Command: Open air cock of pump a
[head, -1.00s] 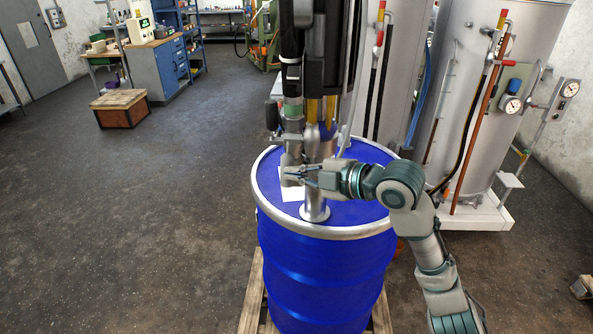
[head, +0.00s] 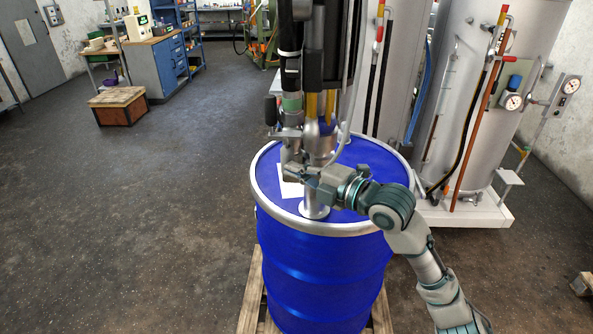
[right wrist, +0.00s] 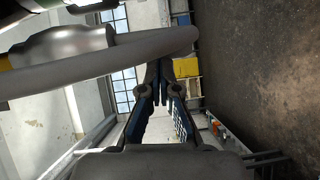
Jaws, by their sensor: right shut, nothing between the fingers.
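The pump (head: 318,130) stands upright on a blue drum (head: 325,270), its steel tube going down to the lid. On its left side is a grey metal fitting (head: 288,133) below a green band (head: 291,103). I cannot make out which part is the air cock. My right gripper (head: 294,171) is shut and empty, low beside the pump's left side above the lid; contact cannot be told. In the right wrist view its fingers (right wrist: 160,80) meet, with a pale grey tube (right wrist: 100,62) close by on the left. My left gripper is not in view.
The drum stands on a wooden pallet (head: 250,300). Large steel tanks with pipes and gauges (head: 513,102) stand behind right on a white base (head: 465,215). A wooden crate (head: 118,105) and blue cabinet (head: 158,70) are at the back left. The left floor is clear.

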